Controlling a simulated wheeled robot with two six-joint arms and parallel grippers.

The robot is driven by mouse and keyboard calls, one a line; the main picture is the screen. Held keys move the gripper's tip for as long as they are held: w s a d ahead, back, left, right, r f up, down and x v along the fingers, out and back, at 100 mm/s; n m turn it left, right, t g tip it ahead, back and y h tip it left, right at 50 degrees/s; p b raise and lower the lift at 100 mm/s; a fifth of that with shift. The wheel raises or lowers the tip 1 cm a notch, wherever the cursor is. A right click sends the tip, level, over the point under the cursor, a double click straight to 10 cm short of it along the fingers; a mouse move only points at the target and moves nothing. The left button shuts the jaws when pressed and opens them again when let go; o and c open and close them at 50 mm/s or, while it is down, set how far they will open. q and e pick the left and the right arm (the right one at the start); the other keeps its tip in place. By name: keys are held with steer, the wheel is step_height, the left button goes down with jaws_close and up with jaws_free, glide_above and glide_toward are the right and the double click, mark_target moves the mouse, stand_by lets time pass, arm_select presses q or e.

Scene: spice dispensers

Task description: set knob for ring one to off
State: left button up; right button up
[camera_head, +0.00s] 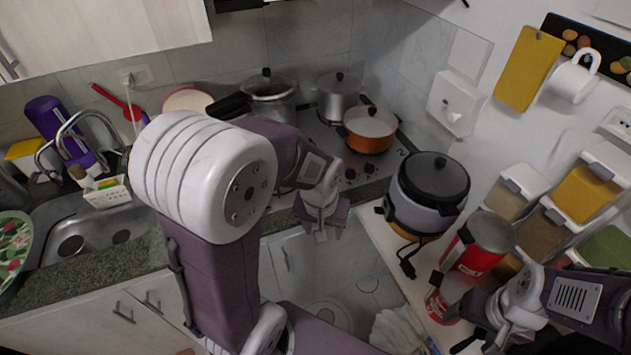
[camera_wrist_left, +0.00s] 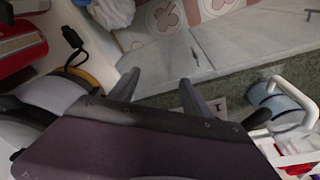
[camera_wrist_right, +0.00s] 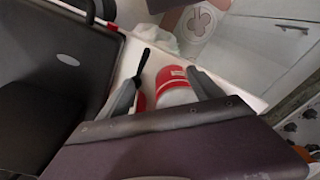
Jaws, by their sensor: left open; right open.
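The stove (camera_head: 395,160) is at the back of the head view, with small dark knobs (camera_head: 351,174) along its front edge. Which knob is for ring one, and how each is turned, is too small to tell. Dark knobs (camera_wrist_right: 291,127) also show at the right edge of the right wrist view. My left gripper (camera_head: 322,230) is open, in front of the stove's front edge; its two fingers (camera_wrist_left: 158,90) are apart and empty. My right gripper (camera_head: 485,338) is open at the lower right, near the red can; its fingers (camera_wrist_right: 165,88) are apart.
An orange pot (camera_head: 369,132) and a steel pot (camera_head: 338,100) stand on the stove. A rice cooker (camera_head: 430,185), a red canister (camera_head: 478,245) and a red can (camera_head: 440,306) stand on the right counter. The sink (camera_head: 95,235) is at left. My left arm hides part of the counter.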

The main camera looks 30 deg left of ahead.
arm_select(q)
steer(key=w+a+n+t+y+b, duration=0.1)
steer(key=w+a+n+b, duration=0.15)
steer(key=w+a, duration=0.5)
steer(key=w+a+n+t+y+b, duration=0.1)
steer(key=w+a+n+b, duration=0.2)
steer(key=w, duration=0.8)
steer(key=shift+m, duration=0.55)
steer(key=a+f, duration=0.1)
steer(key=f, duration=0.2)
steer(key=w+a+f, duration=0.1)
steer(key=a+f, duration=0.1)
steer(key=f, duration=0.1)
steer(key=w+a+f, duration=0.1)
steer(key=f, duration=0.3)
steer(key=shift+a+f+p, duration=0.1)
steer(key=shift+a+p, duration=0.05)
steer(key=shift+p, duration=0.2)
steer(key=shift+y, duration=0.3)
steer(key=shift+c, duration=0.4)
